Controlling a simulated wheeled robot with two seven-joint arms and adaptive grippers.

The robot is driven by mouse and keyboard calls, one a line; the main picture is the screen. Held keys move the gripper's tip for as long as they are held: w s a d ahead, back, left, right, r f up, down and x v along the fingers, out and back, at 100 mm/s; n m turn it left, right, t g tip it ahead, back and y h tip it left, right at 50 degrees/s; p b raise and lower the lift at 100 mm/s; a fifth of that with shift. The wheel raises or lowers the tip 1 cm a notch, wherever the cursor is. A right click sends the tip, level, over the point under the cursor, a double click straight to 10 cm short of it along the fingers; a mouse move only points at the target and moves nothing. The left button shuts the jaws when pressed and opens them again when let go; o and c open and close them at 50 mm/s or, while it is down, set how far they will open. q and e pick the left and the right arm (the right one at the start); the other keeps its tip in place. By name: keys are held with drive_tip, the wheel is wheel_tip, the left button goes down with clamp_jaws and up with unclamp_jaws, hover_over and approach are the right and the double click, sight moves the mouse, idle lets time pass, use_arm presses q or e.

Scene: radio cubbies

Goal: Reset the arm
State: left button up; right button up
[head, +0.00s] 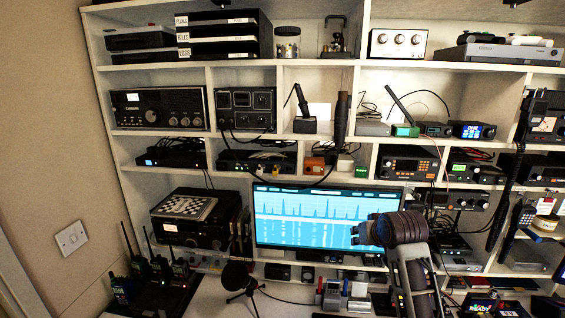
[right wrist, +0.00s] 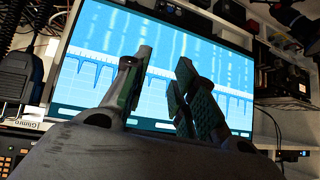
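My right arm rises from the bottom right of the head view. Its gripper (head: 357,232) is in front of the lower right part of the lit monitor (head: 300,205). In the right wrist view the two fingers of this gripper (right wrist: 163,62) stand apart with nothing between them, and the monitor screen (right wrist: 200,65) lies behind them. I cannot tell how close the fingertips are to the screen. My left arm and gripper are not in view.
Cubby shelves (head: 285,62) full of radios surround the monitor. A small microphone on a stand (head: 237,277) is on the desk to the left, near several handheld radios (head: 160,268). Cables hang at the right. The wall at the left is bare except for a light switch (head: 71,237).

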drive_tip(key=s+f+g, duration=0.2)
drive_tip(key=s+f, duration=1)
drive_tip(key=f, duration=0.2)
drive_tip(key=s+f+n+g, duration=0.1)
drive_tip(key=s+f, duration=0.3)
drive_tip(key=s, duration=0.3)
drive_tip(key=s+a+f+g, duration=0.1)
drive_tip(key=s+f+g, duration=0.15)
drive_tip(key=s, duration=0.35)
drive_tip(key=s+f+n, duration=0.1)
drive_tip(key=s+f, duration=0.3)
drive_tip(key=s, duration=0.3)
wheel_tip(320, 180, down, 33)
drive_tip(key=s+g, duration=0.2)
drive_tip(key=s+d+f, duration=0.2)
drive_tip(key=s+f, duration=0.8)
drive_tip(key=s, duration=0.1)
drive_tip(key=s+d+f, duration=0.2)
drive_tip(key=s+f, duration=0.8)
drive_tip(key=s, duration=0.1)
drive_tip(key=shift+s+n+g, duration=0.3)
drive_tip(key=shift+g, duration=0.15)
drive_tip(key=shift+a, duration=0.1)
